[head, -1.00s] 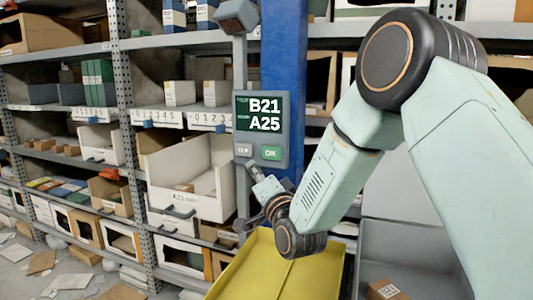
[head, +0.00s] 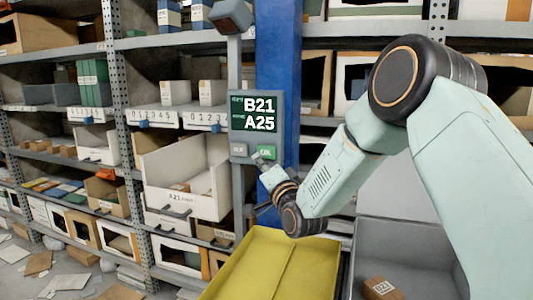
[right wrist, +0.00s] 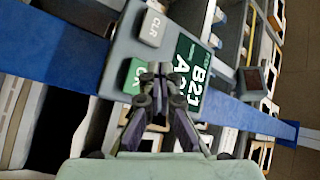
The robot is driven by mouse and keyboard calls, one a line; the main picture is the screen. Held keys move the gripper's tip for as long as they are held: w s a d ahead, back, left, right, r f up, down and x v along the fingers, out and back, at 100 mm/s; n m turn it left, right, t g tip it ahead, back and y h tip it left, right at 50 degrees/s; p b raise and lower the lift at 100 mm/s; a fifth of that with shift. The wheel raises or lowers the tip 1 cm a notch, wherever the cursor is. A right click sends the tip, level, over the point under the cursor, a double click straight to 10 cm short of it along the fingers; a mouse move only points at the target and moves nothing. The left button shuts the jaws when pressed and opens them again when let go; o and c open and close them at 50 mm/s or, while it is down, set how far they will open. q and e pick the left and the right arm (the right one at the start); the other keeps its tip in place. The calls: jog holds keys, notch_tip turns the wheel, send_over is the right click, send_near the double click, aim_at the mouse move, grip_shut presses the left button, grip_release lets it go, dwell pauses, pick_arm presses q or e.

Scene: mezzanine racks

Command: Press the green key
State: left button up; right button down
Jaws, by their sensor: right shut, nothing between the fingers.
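I cannot tell whether the tips touch the key or the panel. My left gripper is not in view.
A grey CLR key (head: 238,149) sits left of the green key; the panel's display (head: 254,113) reads B21 and A25 above. A blue post (head: 281,60) stands behind the panel. A yellow tray (head: 262,272) lies below. Shelves with bins fill the left.

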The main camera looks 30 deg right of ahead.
aim_at(258, 149)
jog(key=shift+w+d, duration=1)
jog(key=shift+w, duration=0.05)
jog(key=shift+a, duration=0.1)
jog(key=shift+w+d, duration=0.1)
jog(key=shift+d, duration=0.1)
dwell(0.6)
jog(key=shift+w+d, duration=0.15)
jog(key=shift+d, duration=0.05)
